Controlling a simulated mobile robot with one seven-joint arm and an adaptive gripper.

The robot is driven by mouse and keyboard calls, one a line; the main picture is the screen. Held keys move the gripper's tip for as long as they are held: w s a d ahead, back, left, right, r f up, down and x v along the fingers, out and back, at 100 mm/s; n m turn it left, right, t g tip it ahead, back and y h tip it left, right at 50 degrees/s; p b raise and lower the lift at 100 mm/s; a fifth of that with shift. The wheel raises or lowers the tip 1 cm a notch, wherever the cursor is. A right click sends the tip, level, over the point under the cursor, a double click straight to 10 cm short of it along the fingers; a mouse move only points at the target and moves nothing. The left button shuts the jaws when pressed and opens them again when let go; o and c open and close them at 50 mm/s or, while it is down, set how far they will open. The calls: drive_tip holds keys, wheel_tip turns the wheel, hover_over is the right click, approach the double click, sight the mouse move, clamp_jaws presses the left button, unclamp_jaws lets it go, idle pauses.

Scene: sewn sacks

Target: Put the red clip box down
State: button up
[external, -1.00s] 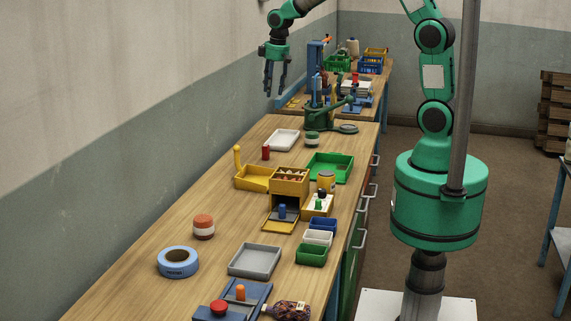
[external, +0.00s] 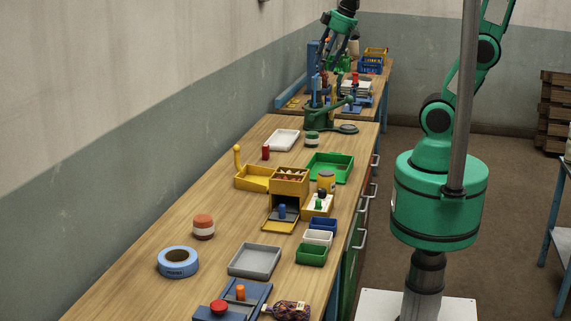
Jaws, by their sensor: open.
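A small red upright block (external: 265,152), which looks like the red clip box, stands on the wooden bench beside the white tray and behind the yellow tray. My gripper (external: 335,60) is far behind it and to the right, high in the picture over the far part of the benches. It is open and I see nothing held in it. The gripper overlaps the blue upright of the press in the view, so its exact height and distance are hard to tell.
A white tray (external: 283,140), yellow tray (external: 253,184) and green tray (external: 346,168) surround the middle of the bench. A green lever press (external: 322,117) stands behind them. Blue tape (external: 178,262) and a grey tray (external: 254,262) are nearer. Bare wood lies along the left.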

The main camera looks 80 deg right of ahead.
drive_tip(key=s+a+f+t, duration=0.1)
drive_tip(key=s+a, duration=0.2)
drive_tip(key=s, duration=0.8)
drive_tip(key=shift+s+a, duration=0.15)
drive_tip(key=shift+a, duration=0.2)
wheel_tip(320, 180, down, 7)
drive_tip(key=b, duration=0.7)
